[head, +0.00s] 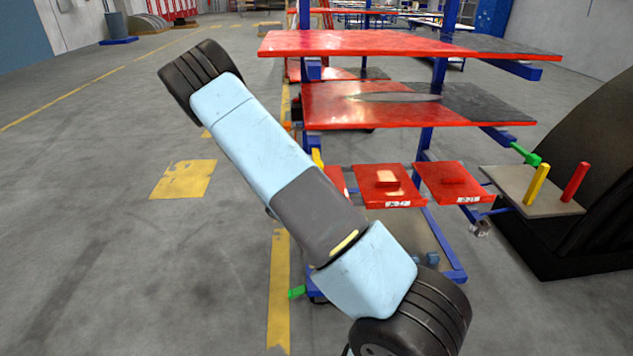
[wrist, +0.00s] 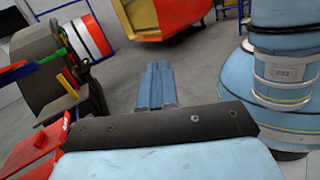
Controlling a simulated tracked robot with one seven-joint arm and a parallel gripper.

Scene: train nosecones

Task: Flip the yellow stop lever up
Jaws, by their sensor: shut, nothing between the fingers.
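In the head view a small yellow lever-like piece (head: 317,157) shows on the left side of the red and blue rack, partly hidden behind my arm. A yellow upright peg (head: 537,184) stands on a grey plate (head: 520,200) at the rack's right; I cannot tell which is the stop lever. In the wrist view a yellow stick (wrist: 67,83) is at the left. My gripper (wrist: 156,68) points forward over open floor, its blue fingers together and empty, apart from the yellow stick. The head view does not show my gripper.
The rack has red shelves (head: 350,43) and small red trays (head: 386,185). A red peg (head: 575,182) is beside the yellow one. A green handle (head: 525,153) sticks out nearby. A large dark curved shell (head: 585,160) stands at the right. The floor at left is open.

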